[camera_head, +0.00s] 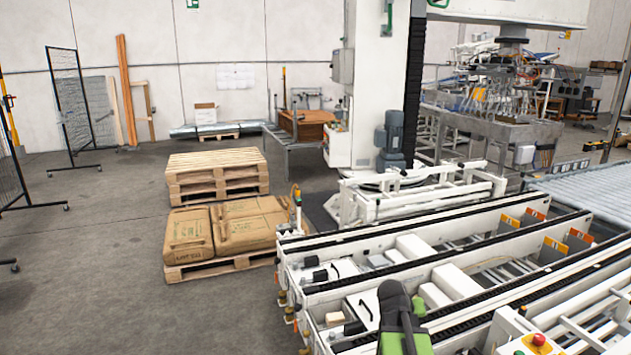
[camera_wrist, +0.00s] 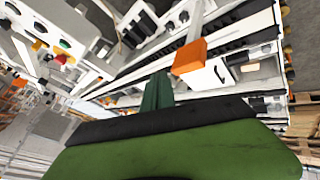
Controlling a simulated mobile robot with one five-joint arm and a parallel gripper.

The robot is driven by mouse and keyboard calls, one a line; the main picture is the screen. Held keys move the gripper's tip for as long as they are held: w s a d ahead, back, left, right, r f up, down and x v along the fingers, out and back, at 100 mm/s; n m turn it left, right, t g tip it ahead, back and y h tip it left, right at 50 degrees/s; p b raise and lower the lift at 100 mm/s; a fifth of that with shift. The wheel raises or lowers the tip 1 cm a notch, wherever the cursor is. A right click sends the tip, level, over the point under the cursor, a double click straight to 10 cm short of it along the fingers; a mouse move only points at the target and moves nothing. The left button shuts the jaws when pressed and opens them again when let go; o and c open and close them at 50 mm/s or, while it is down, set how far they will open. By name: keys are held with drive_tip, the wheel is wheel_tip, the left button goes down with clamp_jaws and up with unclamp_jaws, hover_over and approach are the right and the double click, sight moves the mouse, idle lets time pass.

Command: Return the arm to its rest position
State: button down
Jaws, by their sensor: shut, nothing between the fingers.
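My arm (camera_head: 402,325), dark grey with bright green parts, rises into the bottom of the head view, in front of the white conveyor frames. I cannot make out the fingers there. In the wrist view my gripper (camera_wrist: 157,92) shows as dark green fingers, close together beyond a broad green and black body. The fingers are shut and empty. An orange part (camera_wrist: 190,56) shows just past the fingertips against the white machine frame; I see no hold on it.
White conveyor frames (camera_head: 440,275) fill the lower right, with a small pale block (camera_head: 335,318) on them. A pallet with brown sacks (camera_head: 235,225) and stacked empty pallets (camera_head: 217,172) stand left of them. A white column (camera_head: 377,80) rises behind. Open floor (camera_head: 90,260) lies left.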

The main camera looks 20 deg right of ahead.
drive_tip(key=w+a+n+y+p, duration=0.1)
drive_tip(key=w+a+n+y, duration=0.15)
drive_tip(key=a, duration=1.35)
drive_tip(key=s+a+f+n+g+y, duration=0.1)
drive_tip(key=s+a+y, duration=0.1)
drive_tip(key=a, duration=0.6)
drive_tip(key=s+a+f+n+g+y, duration=0.1)
drive_tip(key=s+a+g+y, duration=0.1)
drive_tip(key=s+a, duration=0.3)
drive_tip(key=a, duration=0.4)
drive_tip(key=shift+a+p, duration=0.3)
drive_tip(key=shift+p, duration=0.1)
drive_tip(key=shift+f, duration=0.1)
